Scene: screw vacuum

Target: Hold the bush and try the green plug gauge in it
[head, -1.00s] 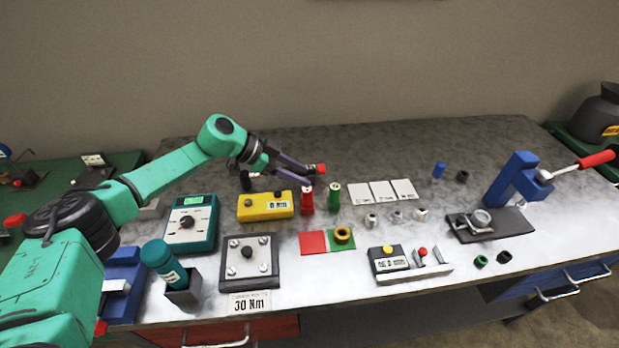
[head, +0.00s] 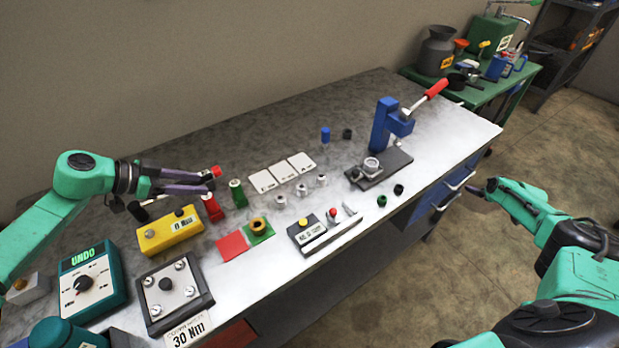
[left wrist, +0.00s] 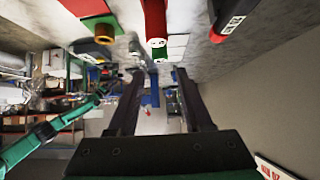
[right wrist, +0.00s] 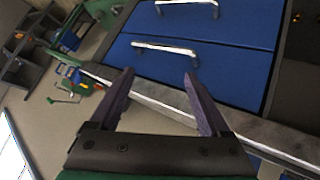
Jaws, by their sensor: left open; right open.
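The bush (head: 258,226), a brass-coloured ring, sits on the green square (head: 265,238) beside a red square. It also shows in the left wrist view (left wrist: 104,34). The green plug gauge (head: 238,196) stands upright on the bench, just right of a red cylinder (head: 212,210). My left gripper (head: 210,182) is open and empty, its fingers level behind the top of the red cylinder, left of the green gauge. My right gripper (head: 478,190) is open and empty, off the bench's right front side; its spread fingers show in the right wrist view (right wrist: 160,85).
A yellow box (head: 170,232) stands left of the red cylinder. White cards (head: 282,174) and several small metal parts lie right of the gauge. A blue press (head: 385,125) stands further right. Blue drawers (right wrist: 190,60) and the bench edge (right wrist: 160,105) lie ahead of my right gripper.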

